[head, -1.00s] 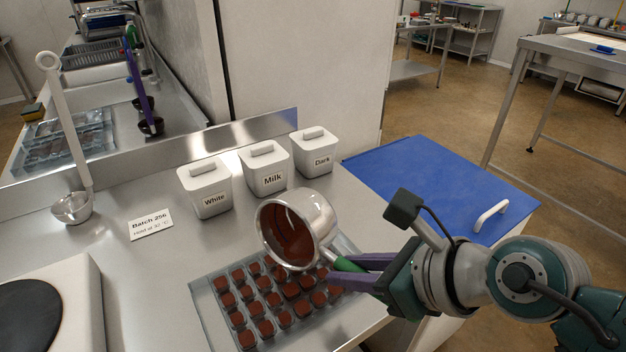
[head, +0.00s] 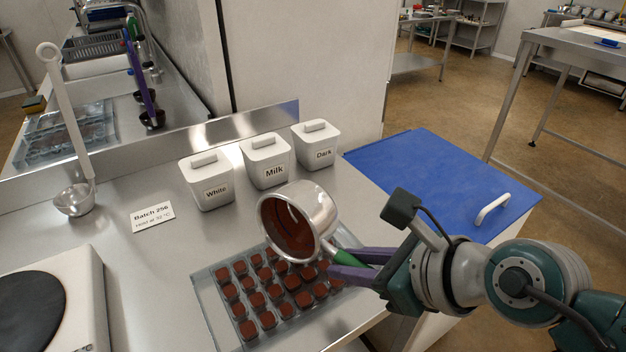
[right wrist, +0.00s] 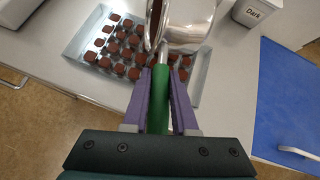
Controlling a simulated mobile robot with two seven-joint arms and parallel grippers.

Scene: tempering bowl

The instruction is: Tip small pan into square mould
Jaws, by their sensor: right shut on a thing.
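The small steel pan (head: 322,208) is tilted on its side, its mouth facing left and toward the head camera. Brown chocolate coats its inside (head: 285,235). My right gripper (head: 338,264) is shut on the pan's green handle (right wrist: 160,95), with purple fingers on both sides of it. The pan is above the back of the square mould (head: 212,312), hiding part of it. The mould lies on the steel counter, and its visible cavities hold brown chocolate. It also shows in the right wrist view (right wrist: 78,42). I see no stream leaving the pan. My left gripper is out of view.
White (head: 207,188), Milk (head: 266,165) and Dark (head: 317,150) tubs stand behind the pan. A batch card (head: 152,216), a ladle (head: 75,198) and a hot plate (head: 82,285) are to the left. A blue board (head: 430,180) lies to the right.

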